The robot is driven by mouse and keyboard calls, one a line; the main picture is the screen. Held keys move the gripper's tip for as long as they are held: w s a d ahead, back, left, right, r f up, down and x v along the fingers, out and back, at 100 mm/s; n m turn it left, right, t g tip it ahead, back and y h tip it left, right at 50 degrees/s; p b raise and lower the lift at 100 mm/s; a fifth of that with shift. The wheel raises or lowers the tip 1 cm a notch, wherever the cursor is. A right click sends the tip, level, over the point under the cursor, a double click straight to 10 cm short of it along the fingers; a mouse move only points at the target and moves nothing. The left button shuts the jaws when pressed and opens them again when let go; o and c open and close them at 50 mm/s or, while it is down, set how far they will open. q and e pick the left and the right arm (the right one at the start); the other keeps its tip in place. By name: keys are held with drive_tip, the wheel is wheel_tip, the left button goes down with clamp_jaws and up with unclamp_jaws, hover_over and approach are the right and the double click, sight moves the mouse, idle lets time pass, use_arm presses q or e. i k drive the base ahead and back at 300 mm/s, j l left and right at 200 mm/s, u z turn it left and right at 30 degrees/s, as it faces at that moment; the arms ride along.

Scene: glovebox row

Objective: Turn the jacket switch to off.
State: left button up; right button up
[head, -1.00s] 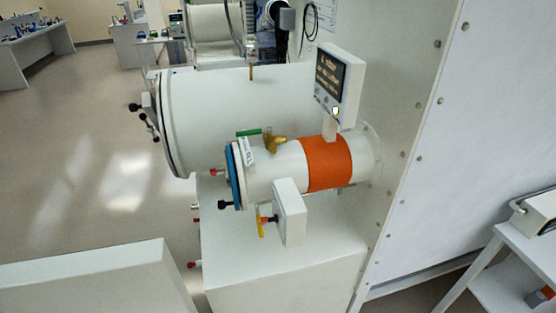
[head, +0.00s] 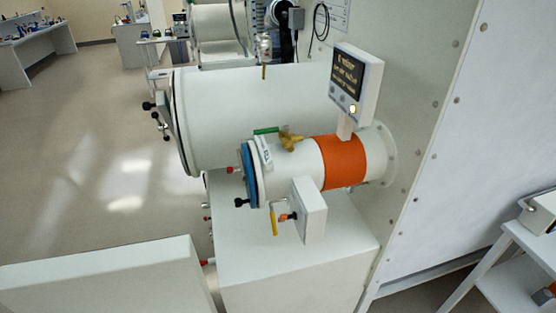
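A small white cylinder (head: 285,172) carries an orange jacket band (head: 344,162) near the wall. A white box (head: 311,211) sits at the cylinder's lower front. On its left side are a small orange and black knob (head: 289,217) and a yellow lever (head: 274,223) that hangs down. Which of these is the jacket switch I cannot tell. A display panel (head: 357,82) on a post above the jacket shows yellowish text too small to read, with a lit button below it. Neither of my grippers is in view.
A larger white cylinder (head: 255,105) lies behind the small one. A green-handled brass valve (head: 291,140) sits on top of the small cylinder. A white cabinet (head: 290,270) stands below. A white panel (head: 100,278) is at the lower left. Open floor (head: 110,170) lies to the left.

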sight(283, 217)
drive_tip(key=i+l+u, duration=0.15)
drive_tip(key=u, duration=0.25)
drive_tip(key=i+l+u, duration=0.1)
drive_tip(key=u, duration=0.3)
drive_tip(key=l+u, duration=0.35)
drive_tip(key=i+l+u, duration=0.1)
drive_tip(key=l+u, duration=0.15)
drive_tip(key=u, duration=0.15)
